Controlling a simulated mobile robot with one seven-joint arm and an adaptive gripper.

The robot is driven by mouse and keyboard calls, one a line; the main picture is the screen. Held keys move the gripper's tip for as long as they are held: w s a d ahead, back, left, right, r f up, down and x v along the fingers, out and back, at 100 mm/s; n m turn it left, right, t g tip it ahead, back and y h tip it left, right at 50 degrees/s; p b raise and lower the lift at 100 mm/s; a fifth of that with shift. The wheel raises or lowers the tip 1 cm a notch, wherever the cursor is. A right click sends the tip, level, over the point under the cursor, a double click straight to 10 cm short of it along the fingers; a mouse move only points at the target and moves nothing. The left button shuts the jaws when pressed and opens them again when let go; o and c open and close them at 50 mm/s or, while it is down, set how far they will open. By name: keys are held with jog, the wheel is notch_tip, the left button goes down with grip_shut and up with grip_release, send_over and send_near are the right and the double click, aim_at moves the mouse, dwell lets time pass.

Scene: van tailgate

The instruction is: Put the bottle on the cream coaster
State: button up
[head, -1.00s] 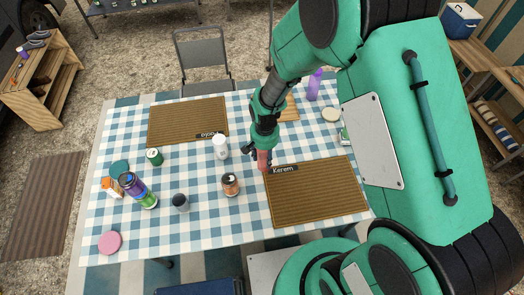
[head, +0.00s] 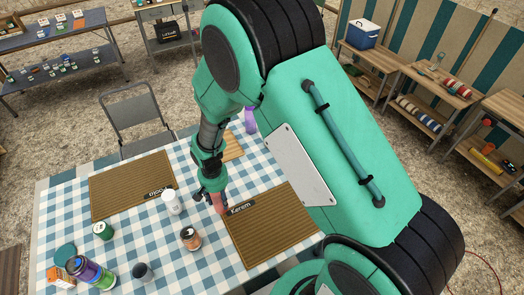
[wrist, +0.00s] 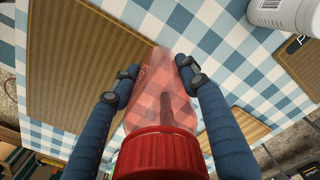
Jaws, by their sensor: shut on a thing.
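A see-through red bottle (wrist: 160,155) with a ribbed red cap is between the fingers of my gripper (wrist: 158,72) in the wrist view, its cap towards the camera. In the head view, the red bottle (head: 219,205) shows below my gripper (head: 211,195), by the left corner of the mat labelled Kerem (head: 265,235). My gripper is shut on it. Whether the bottle touches the table cannot be told. The cream coaster is not visible now; my arm covers that part of the table.
A white bottle (head: 172,202) and an orange-brown jar (head: 190,238) stand left of my gripper. A purple bottle (head: 250,122) stands at the back.

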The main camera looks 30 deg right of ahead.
jog(key=w+d+r+m, duration=0.2)
jog(key=w+d+r, duration=0.1)
jog(key=w+d, duration=1.35)
jog(key=w+d+r+m, duration=0.1)
jog(key=w+d, duration=0.3)
jog(key=d, duration=0.7)
jog(key=w+d+r+m+p, duration=0.1)
jog(key=w+d, duration=0.3)
jog(key=d, duration=0.7)
jog(key=shift+w+r, duration=0.2)
jog(key=shift+r, duration=0.05)
notch_tip(320, 180, down, 4)
jog(key=shift+w+f, duration=0.1)
jog(key=shift+f, duration=0.15)
jog(key=shift+b, duration=0.3)
